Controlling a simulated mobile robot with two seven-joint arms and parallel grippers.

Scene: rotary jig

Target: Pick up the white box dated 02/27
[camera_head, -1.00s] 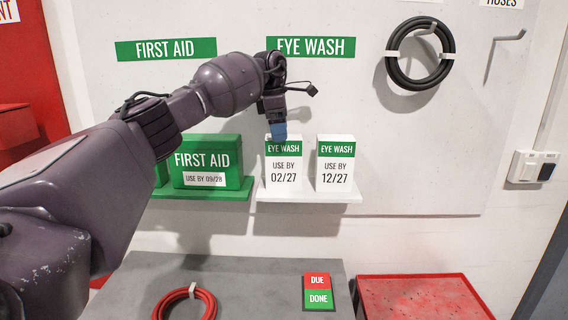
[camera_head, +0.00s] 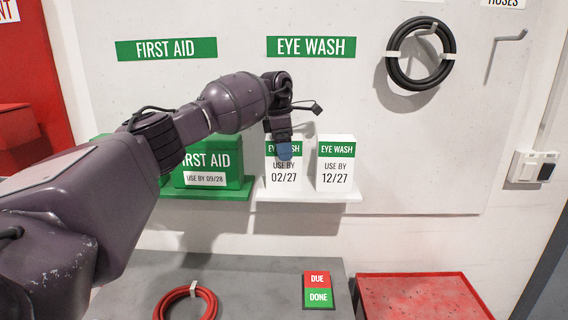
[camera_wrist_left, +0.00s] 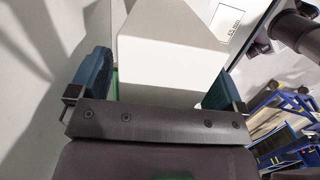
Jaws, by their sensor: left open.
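The white eye wash box dated 02/27 (camera_head: 285,177) stands upright on the white shelf (camera_head: 308,196), with a green band near its top. My left gripper (camera_head: 284,150) is in front of its upper part and covers some of the band. In the left wrist view the white box (camera_wrist_left: 172,62) lies between the two blue fingers of the open left gripper (camera_wrist_left: 155,85), with a gap visible on the right side. Contact on the left side cannot be told. A similar white box dated 12/27 (camera_head: 335,172) stands just to the right. My right gripper is not in view.
A green first aid box (camera_head: 225,175) sits on the green shelf (camera_head: 215,194) to the left, partly behind my arm. Below are a grey table (camera_head: 250,285) with a red coil (camera_head: 190,309) and a DUE/DONE card (camera_head: 318,290), and a red tray (camera_head: 410,300).

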